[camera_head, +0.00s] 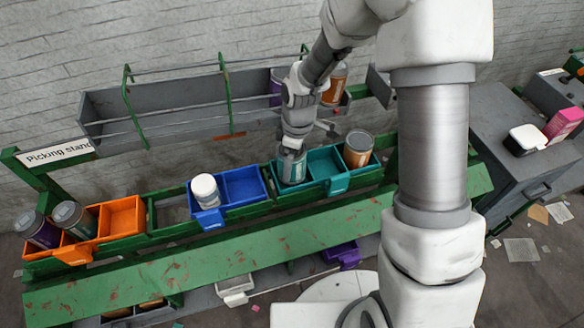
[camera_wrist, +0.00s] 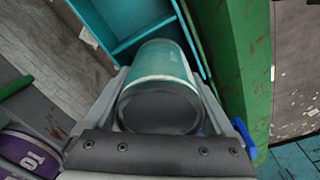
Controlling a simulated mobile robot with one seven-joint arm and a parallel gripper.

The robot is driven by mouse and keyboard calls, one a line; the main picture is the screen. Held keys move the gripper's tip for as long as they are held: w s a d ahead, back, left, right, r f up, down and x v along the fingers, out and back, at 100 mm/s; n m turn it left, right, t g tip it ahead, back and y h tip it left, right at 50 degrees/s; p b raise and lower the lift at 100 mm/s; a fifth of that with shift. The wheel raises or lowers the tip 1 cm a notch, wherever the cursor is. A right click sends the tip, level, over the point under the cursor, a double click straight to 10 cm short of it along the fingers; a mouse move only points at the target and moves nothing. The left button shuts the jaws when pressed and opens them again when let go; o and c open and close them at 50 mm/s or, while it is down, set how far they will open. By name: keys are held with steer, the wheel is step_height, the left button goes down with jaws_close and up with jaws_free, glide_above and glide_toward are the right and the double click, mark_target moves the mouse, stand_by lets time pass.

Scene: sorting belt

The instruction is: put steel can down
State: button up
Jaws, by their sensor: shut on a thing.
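The steel can with a teal label (camera_head: 292,168) is held upright or nearly so by my gripper (camera_head: 293,148) at the left compartment of the teal bin (camera_head: 338,184). In the wrist view the can (camera_wrist: 163,72) sits between both fingers, its grey end toward the camera. The teal bin (camera_wrist: 118,45) lies just beyond it in that view. I cannot tell whether the can touches the bin floor. My gripper is shut on the can.
An orange-labelled can (camera_head: 358,149) stands in the teal bin's right compartment. The blue bin (camera_head: 243,186) holds a white-lidded jar (camera_head: 205,191). The orange bin (camera_head: 122,217) holds two cans at its left. A grey shelf (camera_head: 180,105) runs behind the bins.

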steer(key=shift+f, duration=1.6)
steer(key=shift+f, duration=0.1)
steer(key=shift+f, duration=0.15)
steer(key=o, duration=1)
steer(key=shift+o, duration=0.2)
